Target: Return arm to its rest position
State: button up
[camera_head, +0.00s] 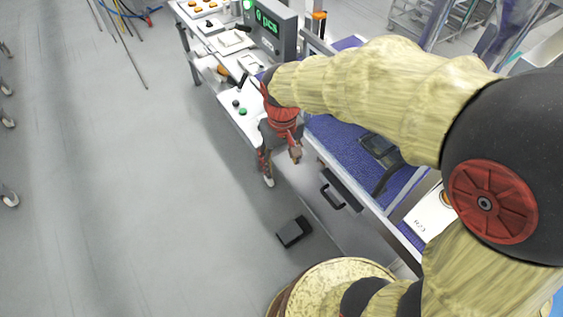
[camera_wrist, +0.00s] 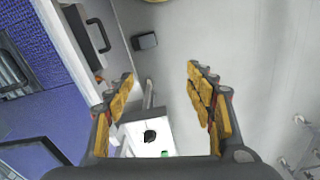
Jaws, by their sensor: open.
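My gripper (camera_head: 281,165) hangs pointing down beside the front edge of the bench, over the aisle floor. In the wrist view my gripper (camera_wrist: 160,82) shows its two yellow-padded fingers spread wide apart, with nothing between them but floor and a bench corner beyond. My arm, pale yellow with dark joints and red caps, reaches from the lower right across the bench to the gripper. It hides part of the bench behind it.
A blue surface (camera_head: 340,146) with a dark tray (camera_head: 380,150) lies right of the gripper. A black handle (camera_head: 332,196) juts from the front. A black box (camera_head: 293,232) lies on the floor.

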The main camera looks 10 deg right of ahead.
dwell(0.4)
jog(key=s+d+r+m+t+b, duration=0.1)
jog(key=s+d+r+t, duration=0.1)
jog(key=s+d+r, duration=0.2)
jog(key=s+d+r+m+t+b, duration=0.1)
jog(key=s+d+r+t+b, duration=0.1)
jog(key=s+r, duration=0.4)
jog(key=s+d+t, duration=0.1)
jog(key=s+d, duration=0.1)
jog(key=s, duration=0.1)
jog(key=shift+s+d+r, duration=0.15)
jog(key=shift+d+r, duration=0.2)
jog(key=shift+r, duration=0.05)
jog(key=shift+c, duration=0.3)
